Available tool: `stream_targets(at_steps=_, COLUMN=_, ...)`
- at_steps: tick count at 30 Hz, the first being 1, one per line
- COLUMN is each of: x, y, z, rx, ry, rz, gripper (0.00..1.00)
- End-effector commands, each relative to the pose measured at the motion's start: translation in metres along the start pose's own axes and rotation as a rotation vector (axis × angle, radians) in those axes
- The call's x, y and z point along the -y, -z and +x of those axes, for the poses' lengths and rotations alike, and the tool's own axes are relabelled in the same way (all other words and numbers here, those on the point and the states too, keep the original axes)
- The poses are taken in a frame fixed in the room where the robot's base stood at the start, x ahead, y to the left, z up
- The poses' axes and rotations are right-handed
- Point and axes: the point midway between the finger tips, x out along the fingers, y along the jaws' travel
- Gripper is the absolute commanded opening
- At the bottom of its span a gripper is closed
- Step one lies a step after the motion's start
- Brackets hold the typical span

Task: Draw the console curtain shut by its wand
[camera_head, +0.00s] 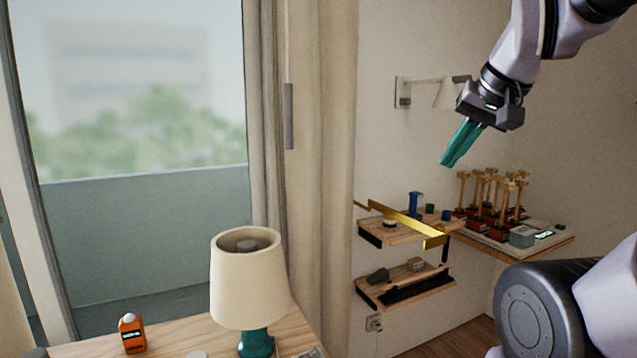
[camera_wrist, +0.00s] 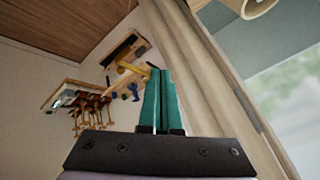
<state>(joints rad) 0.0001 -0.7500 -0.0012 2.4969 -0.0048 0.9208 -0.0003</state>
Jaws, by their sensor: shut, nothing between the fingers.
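The beige curtain (camera_head: 325,200) hangs gathered at the right side of the window in the head view. Its wand hangs in front of the folds as a thin cord with a grey handle (camera_head: 288,116).
A lamp with a cream shade (camera_head: 246,280) and an orange object (camera_head: 131,334) stand on the wooden console (camera_head: 185,335) below the window. Wall shelves (camera_head: 395,232) with a brass rail and a board of wooden pegs (camera_head: 545,248) are at the right. A wall lamp (camera_head: 420,92) sits behind my gripper.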

Motion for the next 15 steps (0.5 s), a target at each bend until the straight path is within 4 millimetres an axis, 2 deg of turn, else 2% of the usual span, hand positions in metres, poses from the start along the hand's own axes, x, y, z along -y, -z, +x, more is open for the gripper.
stream_targets(at_steps=9, x=0.0, y=0.0, z=0.0, rx=0.0, ry=0.0, rz=0.0, gripper=0.0)
stream_targets(at_steps=11, x=0.0, y=0.001, z=0.0, rx=-0.002, ry=0.0, rz=-0.001, gripper=0.23)
stream_targets(at_steps=12, x=0.001, y=0.004, z=0.001, rx=-0.007, ry=0.0, rz=-0.006, gripper=0.38)
stream_targets(at_steps=14, x=0.004, y=0.015, z=0.005, rx=-0.026, ry=-0.001, rz=-0.021, gripper=0.61)
stream_targets(at_steps=15, x=0.007, y=0.026, z=0.009, rx=-0.048, ry=-0.002, rz=-0.039, gripper=0.63)
